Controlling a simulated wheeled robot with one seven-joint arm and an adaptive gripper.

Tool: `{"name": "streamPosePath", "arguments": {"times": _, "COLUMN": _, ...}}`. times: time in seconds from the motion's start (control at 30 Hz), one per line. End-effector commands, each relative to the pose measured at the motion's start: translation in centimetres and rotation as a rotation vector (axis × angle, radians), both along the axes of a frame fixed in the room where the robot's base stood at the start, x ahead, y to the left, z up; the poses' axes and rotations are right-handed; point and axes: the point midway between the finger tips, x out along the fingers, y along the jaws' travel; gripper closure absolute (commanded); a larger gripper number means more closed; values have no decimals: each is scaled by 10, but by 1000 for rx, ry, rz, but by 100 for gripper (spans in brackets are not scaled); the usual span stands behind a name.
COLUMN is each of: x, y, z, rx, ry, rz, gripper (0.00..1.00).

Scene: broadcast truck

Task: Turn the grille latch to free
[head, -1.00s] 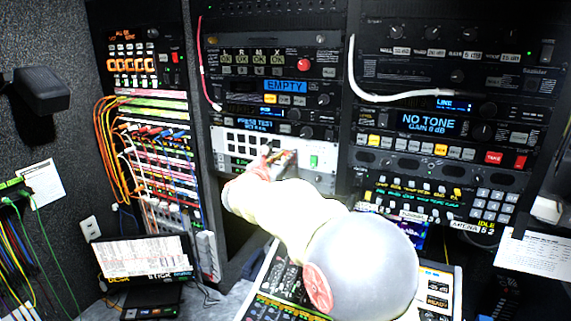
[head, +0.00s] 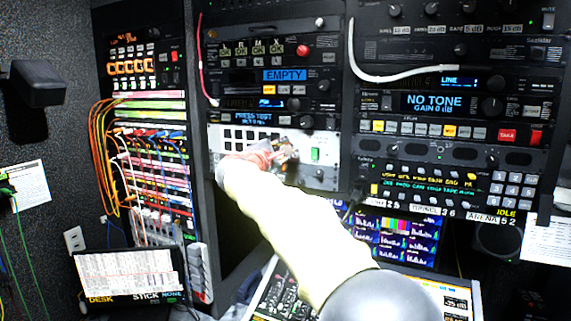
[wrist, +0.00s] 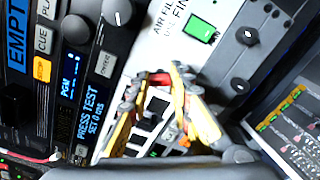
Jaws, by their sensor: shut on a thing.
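The white air filter panel (head: 325,150) with its black square grille openings (head: 240,138) is in the middle rack of the head view. It also fills the middle of the wrist view (wrist: 165,45), with a green indicator beside the printed label. My gripper (head: 284,152) is at the front of this panel, just right of the grille openings. In the wrist view its yellow and red fingers (wrist: 168,82) close in over the panel, shut on a small part there. I take that part to be the grille latch; the fingers hide it, so its angle cannot be told.
A white cable (head: 400,76) hangs at the upper right and a red cable (head: 200,60) at the left. A control desk (head: 275,295) lies below my arm.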

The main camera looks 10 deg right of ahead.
Motion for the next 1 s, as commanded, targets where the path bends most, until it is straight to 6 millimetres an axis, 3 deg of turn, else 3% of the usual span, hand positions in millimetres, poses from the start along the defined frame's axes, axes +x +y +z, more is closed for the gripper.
{"name": "streamPosePath", "arguments": {"times": 0.5, "x": 1, "y": 0, "z": -6, "rx": 323, "ry": -233, "rz": 1, "gripper": 100}}
{"name": "streamPosePath", "arguments": {"times": 1.0, "x": 1, "y": 0, "z": -4, "rx": 417, "ry": -299, "rz": 0, "gripper": 100}}
